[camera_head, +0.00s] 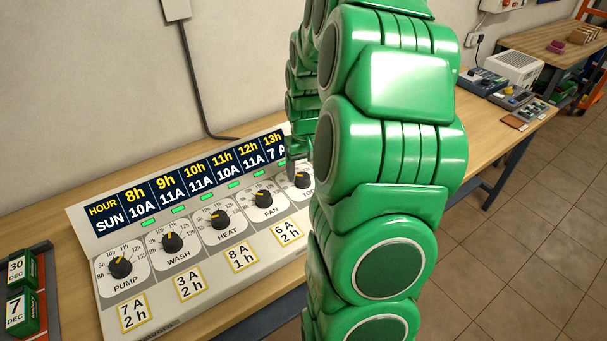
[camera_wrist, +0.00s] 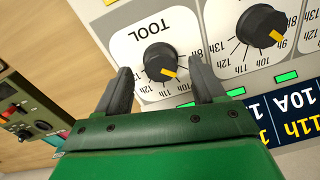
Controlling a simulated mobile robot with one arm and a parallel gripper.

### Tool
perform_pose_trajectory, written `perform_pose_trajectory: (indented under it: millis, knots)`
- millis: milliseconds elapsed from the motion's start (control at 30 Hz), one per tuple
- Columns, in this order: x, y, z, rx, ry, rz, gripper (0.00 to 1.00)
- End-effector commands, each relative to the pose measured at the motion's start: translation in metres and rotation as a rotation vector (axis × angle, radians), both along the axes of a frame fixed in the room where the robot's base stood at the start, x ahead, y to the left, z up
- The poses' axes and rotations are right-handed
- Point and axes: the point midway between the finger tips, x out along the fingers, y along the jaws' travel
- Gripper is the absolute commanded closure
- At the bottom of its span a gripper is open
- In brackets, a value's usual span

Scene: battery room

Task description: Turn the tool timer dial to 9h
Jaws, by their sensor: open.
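The tool timer dial is a black knob (camera_wrist: 160,58) with a yellow pointer on a white plate lettered TOOL (camera_wrist: 148,28). In the wrist view its plate appears upside down and the pointer aims down and to the right; my right finger covers part of the hour scale, so the exact hour is unclear. My gripper (camera_wrist: 160,68) is open, with one finger on either side of the knob and visible gaps to it. In the head view the TOOL dial (camera_head: 302,180) is at the panel's right end, partly hidden by my arm.
The sloped panel (camera_head: 188,262) also carries PUMP, WASH, HEAT and FAN dials. The FAN dial (camera_wrist: 262,25) is close beside the TOOL plate. An hour display (camera_head: 185,180) runs along the top with green lights below it. Small dated boxes (camera_head: 20,312) stand at left.

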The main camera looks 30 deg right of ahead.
Motion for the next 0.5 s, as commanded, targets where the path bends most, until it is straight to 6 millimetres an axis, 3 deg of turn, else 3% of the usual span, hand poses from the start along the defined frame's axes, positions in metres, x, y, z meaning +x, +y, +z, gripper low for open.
perform_pose_trajectory:
  millis: [300, 500]
  knots:
    - [0.000, -0.001, 0.045, 0.000, -0.001, 0.000, 0.31]
    - [0.000, -0.001, 0.051, 0.000, 0.001, 0.000, 0.31]
